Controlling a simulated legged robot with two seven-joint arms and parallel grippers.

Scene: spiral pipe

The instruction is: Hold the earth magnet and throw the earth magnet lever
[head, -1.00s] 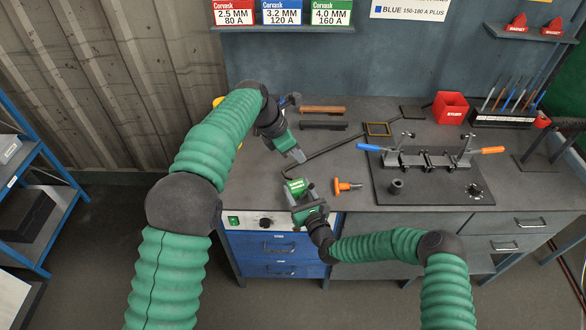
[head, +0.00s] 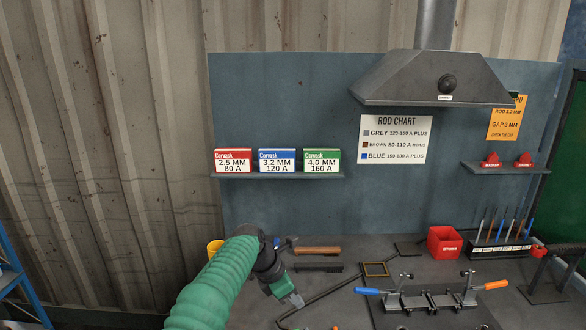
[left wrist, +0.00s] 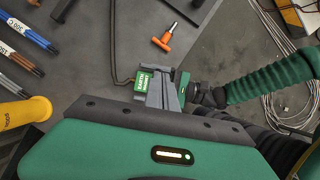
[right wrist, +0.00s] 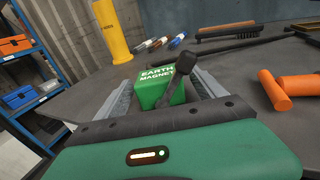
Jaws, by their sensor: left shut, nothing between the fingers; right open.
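The earth magnet (right wrist: 162,88) is a green block with white lettering on the bench. It stands between the spread fingers of my right gripper (right wrist: 165,90); contact cannot be told. Its lever (right wrist: 181,72), dark with a round knob, slants up beside the block on the right. The magnet's green label (left wrist: 144,82) also shows in the left wrist view, next to my left fingers. My left gripper (head: 293,298) is shut and empty above the bench in the head view; its fingers show in the left wrist view (left wrist: 162,80). The head view leaves out the magnet and my right gripper.
An orange-handled tool (left wrist: 166,37) lies near the magnet. A clamp fixture (head: 430,298) with blue and orange handles stands right on the bench. A red bin (head: 444,242) is at the back.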

